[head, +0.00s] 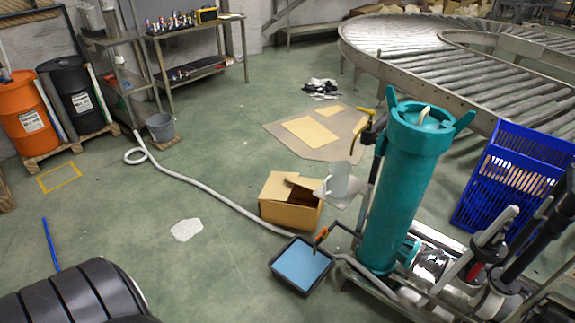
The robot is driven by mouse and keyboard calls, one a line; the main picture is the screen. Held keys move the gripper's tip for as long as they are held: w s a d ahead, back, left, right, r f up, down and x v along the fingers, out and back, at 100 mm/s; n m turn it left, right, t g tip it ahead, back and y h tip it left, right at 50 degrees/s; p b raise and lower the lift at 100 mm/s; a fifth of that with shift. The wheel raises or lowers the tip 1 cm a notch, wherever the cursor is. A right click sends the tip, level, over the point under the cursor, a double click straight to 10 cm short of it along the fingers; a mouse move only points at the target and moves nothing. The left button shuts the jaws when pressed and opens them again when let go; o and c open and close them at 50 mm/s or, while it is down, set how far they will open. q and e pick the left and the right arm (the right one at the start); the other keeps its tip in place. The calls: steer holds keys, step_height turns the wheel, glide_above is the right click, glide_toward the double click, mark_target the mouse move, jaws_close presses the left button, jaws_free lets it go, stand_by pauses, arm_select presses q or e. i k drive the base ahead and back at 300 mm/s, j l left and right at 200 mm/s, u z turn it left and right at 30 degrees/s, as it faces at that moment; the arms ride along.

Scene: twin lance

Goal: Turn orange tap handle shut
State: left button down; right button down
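A small orange tap handle (321,236) is on a dark pipe left of the tall teal cylinder (403,190). It sits just above the far right edge of a black tray of blue liquid (302,266) on the floor. The handle is small here, and I cannot tell whether the tap is open or shut. Neither of my grippers can be made out in the head view, and nothing is seen touching the handle.
A cardboard box (287,208) stands behind the tray, and a clear jug (338,181) is beside the cylinder. A pale hose (218,196) crosses the floor. A blue crate (510,180) stands at right. The left middle floor is mostly clear.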

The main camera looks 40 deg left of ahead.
mark_target(325, 230)
steer(key=u, duration=0.9)
